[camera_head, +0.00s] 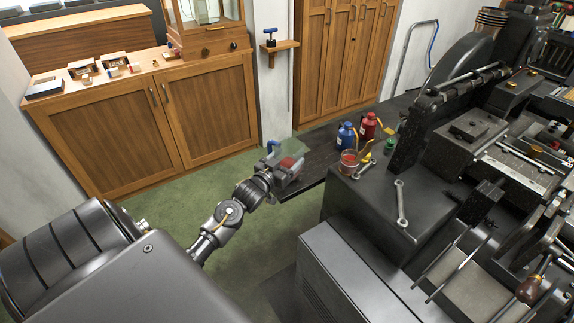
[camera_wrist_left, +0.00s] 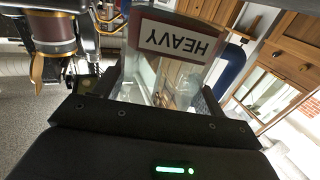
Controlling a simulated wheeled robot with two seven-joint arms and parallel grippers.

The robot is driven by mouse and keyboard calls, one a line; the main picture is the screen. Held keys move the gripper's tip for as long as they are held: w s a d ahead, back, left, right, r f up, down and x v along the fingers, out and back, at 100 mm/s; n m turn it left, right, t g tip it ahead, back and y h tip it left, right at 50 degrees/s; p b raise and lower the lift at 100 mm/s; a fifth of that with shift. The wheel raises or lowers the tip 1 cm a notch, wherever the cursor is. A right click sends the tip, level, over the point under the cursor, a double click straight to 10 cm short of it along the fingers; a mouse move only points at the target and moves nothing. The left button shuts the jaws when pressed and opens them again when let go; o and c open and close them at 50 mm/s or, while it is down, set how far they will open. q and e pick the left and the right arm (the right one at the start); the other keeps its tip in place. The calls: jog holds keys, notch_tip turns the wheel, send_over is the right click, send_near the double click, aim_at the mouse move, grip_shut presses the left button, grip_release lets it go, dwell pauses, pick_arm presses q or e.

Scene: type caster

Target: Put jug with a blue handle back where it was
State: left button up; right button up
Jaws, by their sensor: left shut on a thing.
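The jug (camera_head: 294,149) is clear, with a blue handle (camera_head: 273,147) and a red patch on its side. My left gripper (camera_head: 282,170) is shut on it, at the near end of a dark bench. I cannot tell whether the jug touches the bench top. In the left wrist view the jug (camera_wrist_left: 185,38) is between the fingers of the gripper (camera_wrist_left: 165,92), with a label reading HEAVY, upside down, and the blue handle at its right. My right gripper is not in view.
The dark bench top (camera_head: 322,152) runs back from the jug. Blue (camera_head: 346,136) and red (camera_head: 369,127) bottles and a reddish pot (camera_head: 349,162) stand to the right, beside the black machine (camera_head: 465,130). A wooden cabinet (camera_head: 110,130) and a small wall shelf (camera_head: 280,46) are behind.

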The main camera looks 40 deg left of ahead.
pick_arm(q)
notch_tip(320, 180, down, 2)
jog(key=shift+f, duration=0.1)
jog(key=shift+f, duration=0.15)
jog(key=o, duration=1.2)
jog(key=shift+c, duration=0.2)
jog(key=shift+s, duration=0.1)
jog(key=s+d+b, duration=0.1)
jog(key=s, duration=1.1)
jog(key=shift+w+d, duration=0.1)
